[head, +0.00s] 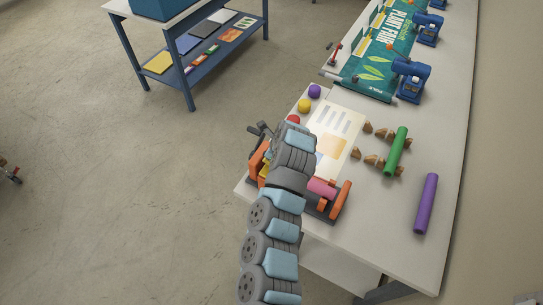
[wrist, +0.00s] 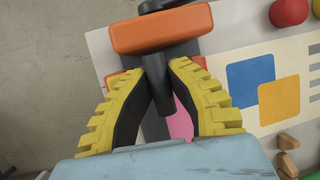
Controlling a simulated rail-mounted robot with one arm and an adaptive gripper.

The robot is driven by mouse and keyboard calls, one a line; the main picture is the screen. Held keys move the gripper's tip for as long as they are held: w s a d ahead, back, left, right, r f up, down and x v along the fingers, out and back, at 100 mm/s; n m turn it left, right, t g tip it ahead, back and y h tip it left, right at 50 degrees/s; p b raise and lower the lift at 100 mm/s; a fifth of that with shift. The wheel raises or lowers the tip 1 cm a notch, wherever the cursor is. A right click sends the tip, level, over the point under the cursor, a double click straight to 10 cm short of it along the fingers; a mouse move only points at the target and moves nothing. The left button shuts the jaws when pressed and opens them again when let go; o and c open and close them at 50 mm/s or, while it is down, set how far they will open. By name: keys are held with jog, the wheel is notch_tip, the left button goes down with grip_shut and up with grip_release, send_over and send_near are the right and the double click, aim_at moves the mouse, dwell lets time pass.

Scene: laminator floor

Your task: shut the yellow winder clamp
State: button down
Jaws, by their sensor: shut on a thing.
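The winder (head: 319,207) sits at the near left edge of the table, with orange end brackets (head: 342,200) and a pink roll (head: 322,188). In the wrist view, my gripper (wrist: 158,72) has its yellow-backed fingers with black pads closed around a dark lever (wrist: 156,80). The lever comes out from under an orange block (wrist: 160,30) with a black rod behind it. Part of the pink roll (wrist: 181,125) shows between the fingers. In the head view my arm hides most of the grip.
A printed sheet (head: 340,130) lies beside the winder. Red (wrist: 289,11), yellow (head: 304,105) and purple (head: 314,91) round pieces stand at the table's left edge. A green roll (head: 396,150) rests on wooden supports; a purple roll (head: 426,203) lies to its right.

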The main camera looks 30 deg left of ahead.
jog(key=c, duration=1)
grip_release()
jog(key=shift+r, duration=0.1)
jog(key=shift+d+r, duration=0.15)
jog(key=shift+r, duration=0.4)
jog(key=v, duration=1)
jog(key=shift+s+d+r, duration=0.2)
jog(key=shift+r, duration=0.05)
jog(key=shift+w, duration=0.1)
